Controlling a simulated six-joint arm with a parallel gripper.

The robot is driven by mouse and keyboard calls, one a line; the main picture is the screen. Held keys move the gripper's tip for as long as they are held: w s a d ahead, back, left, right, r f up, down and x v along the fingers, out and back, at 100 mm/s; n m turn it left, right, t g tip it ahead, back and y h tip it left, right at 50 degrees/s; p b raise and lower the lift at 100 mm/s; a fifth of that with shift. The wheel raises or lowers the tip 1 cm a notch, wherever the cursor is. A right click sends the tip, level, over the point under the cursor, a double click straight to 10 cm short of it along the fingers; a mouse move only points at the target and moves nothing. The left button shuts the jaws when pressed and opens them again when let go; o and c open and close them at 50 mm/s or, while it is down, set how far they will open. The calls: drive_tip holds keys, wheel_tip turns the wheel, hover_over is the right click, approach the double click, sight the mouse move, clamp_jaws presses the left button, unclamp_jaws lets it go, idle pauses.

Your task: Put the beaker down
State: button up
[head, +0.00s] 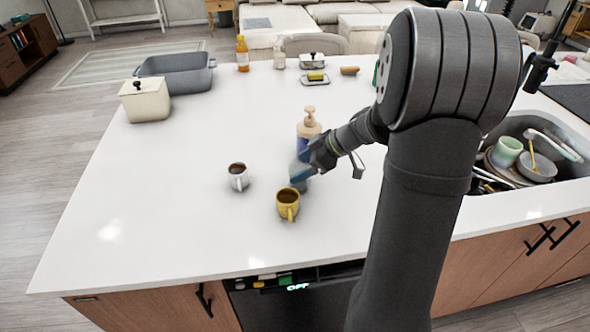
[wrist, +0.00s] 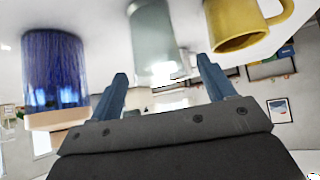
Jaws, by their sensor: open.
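The beaker (wrist: 153,40) is a pale grey-green, see-through cylinder. It appears upside down in the wrist view and seems to stand upright on the white counter. In the head view it is a pale blur (head: 298,183), partly hidden by my gripper (head: 304,172). In the wrist view my gripper (wrist: 163,70) is open, with its two blue fingers apart. The beaker is just beyond the fingertips, lined up with the gap, and I see no clear contact.
A soap bottle (head: 309,128) stands close behind the beaker. A yellow mug (head: 288,204) is just in front, and a white mug (head: 238,177) to the left. The sink (head: 515,125) with dishes is at right. The counter's left side (head: 130,190) is clear.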

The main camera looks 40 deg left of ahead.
drive_tip(key=shift+o, duration=0.5)
drive_tip(key=v, duration=0.8)
drive_tip(key=shift+w+r, duration=0.1)
drive_tip(key=shift+r, duration=0.05)
